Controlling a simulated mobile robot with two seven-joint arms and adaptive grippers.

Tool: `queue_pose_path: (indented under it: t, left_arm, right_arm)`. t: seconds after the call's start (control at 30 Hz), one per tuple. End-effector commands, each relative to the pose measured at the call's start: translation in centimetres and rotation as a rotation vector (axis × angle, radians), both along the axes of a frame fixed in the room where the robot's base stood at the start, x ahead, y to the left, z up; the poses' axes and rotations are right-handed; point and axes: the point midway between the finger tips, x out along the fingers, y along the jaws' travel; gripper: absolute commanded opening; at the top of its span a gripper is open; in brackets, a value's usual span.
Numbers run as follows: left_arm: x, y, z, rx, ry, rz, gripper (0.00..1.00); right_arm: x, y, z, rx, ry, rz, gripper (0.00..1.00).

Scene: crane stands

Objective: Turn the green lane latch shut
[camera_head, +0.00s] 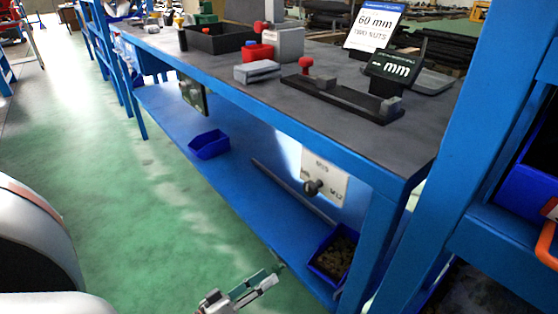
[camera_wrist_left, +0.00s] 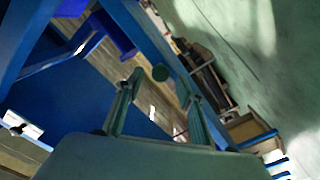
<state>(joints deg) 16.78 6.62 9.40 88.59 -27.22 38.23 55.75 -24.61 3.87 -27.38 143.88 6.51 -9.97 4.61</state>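I cannot make out a green lane latch for certain. A dark green panel (camera_head: 194,97) hangs under the bench's front edge in the head view, too small to read as a latch. A small round green piece (camera_wrist_left: 160,73) shows just beyond my left fingertips in the wrist view; I cannot tell what it belongs to. A white plate (camera_head: 337,185) under the bench top carries a dark knob (camera_head: 313,187). My left gripper (camera_head: 268,279) is low in front of the bench, over the floor. Its fingers (camera_wrist_left: 165,87) stand apart and empty. My right gripper is out of view.
The blue bench has a grey top (camera_head: 225,75) with a black tray (camera_head: 215,38), a red bin (camera_head: 257,52) and a black fixture (camera_head: 345,97). Blue bins (camera_head: 209,144) (camera_head: 334,257) and a long bar (camera_head: 290,189) lie on its lower shelf. Green floor (camera_head: 150,210) lies open at left.

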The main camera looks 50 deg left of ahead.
Motion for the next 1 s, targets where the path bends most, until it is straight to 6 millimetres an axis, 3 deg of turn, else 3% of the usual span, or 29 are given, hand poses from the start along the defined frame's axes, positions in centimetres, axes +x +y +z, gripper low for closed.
queue_pose_path:
  t: [0.3,0.67,0.83,1.0]
  left_arm:
    - [4.0,-0.3,-0.3,0.0,0.004,0.0,0.38]
    - [4.8,-0.4,-0.1,0.0,0.003,0.0,0.38]
    - [4.7,-0.4,-0.1,0.001,0.003,0.0,0.0]
    - [4.7,-0.4,-0.1,0.001,0.003,0.0,0.0]
  right_arm:
    - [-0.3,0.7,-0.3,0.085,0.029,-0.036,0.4]
    - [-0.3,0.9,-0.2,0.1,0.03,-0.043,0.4]
    - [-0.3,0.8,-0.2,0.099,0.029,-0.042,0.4]
    - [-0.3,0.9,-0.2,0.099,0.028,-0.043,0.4]
